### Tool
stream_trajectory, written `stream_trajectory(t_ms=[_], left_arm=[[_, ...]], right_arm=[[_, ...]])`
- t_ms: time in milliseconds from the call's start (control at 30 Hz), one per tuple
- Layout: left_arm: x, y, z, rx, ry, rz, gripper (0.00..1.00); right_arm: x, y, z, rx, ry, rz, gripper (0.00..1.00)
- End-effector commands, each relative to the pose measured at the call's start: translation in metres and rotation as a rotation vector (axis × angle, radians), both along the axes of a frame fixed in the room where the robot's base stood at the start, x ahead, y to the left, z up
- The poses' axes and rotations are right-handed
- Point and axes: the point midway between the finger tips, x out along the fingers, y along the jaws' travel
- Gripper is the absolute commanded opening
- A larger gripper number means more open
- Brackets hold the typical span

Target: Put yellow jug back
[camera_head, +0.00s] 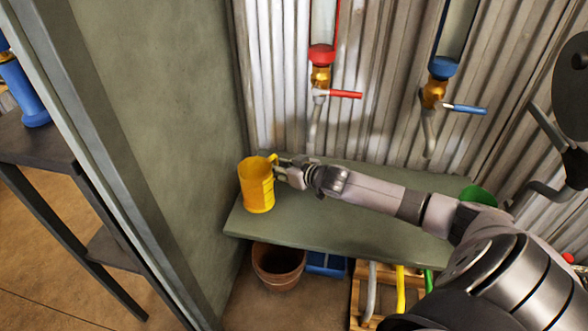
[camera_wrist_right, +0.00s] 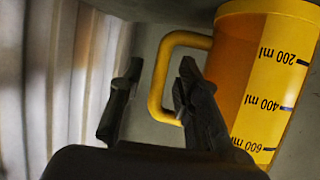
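The yellow jug (camera_head: 256,188) stands upright at the left end of a green-grey shelf (camera_head: 335,224), close to the side wall. Its handle points right, toward my right gripper (camera_head: 280,172). In the right wrist view, the jug (camera_wrist_right: 265,75) shows measuring marks and appears upside down. My right gripper (camera_wrist_right: 155,85) is open there, with a gap between its two fingers. The outer bar of the handle (camera_wrist_right: 160,85) appears between the fingers, with the right finger overlapping the handle's opening. Contact cannot be told. My left gripper is not in view.
A red-handled tap (camera_head: 343,94) and a blue-handled tap (camera_head: 465,108) hang on the corrugated wall above the shelf. A green container (camera_head: 478,195) is at the shelf's right end, beyond my arm. A terracotta pot (camera_head: 278,268) and a blue crate (camera_head: 328,264) are below.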

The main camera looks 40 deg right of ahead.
Motion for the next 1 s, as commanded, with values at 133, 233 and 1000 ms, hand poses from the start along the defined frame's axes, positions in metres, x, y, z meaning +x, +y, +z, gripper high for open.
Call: stream_trajectory(t_ms=[133,233,1000], left_arm=[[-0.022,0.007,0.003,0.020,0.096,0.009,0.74],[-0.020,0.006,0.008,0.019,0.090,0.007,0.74],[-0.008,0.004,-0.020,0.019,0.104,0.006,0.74]], right_arm=[[-0.024,-0.003,0.011,-0.002,0.004,0.001,0.31],[-0.040,-0.005,0.018,-0.001,0.003,0.001,0.31],[-0.099,-0.012,0.043,-0.002,-0.002,0.001,0.31]])
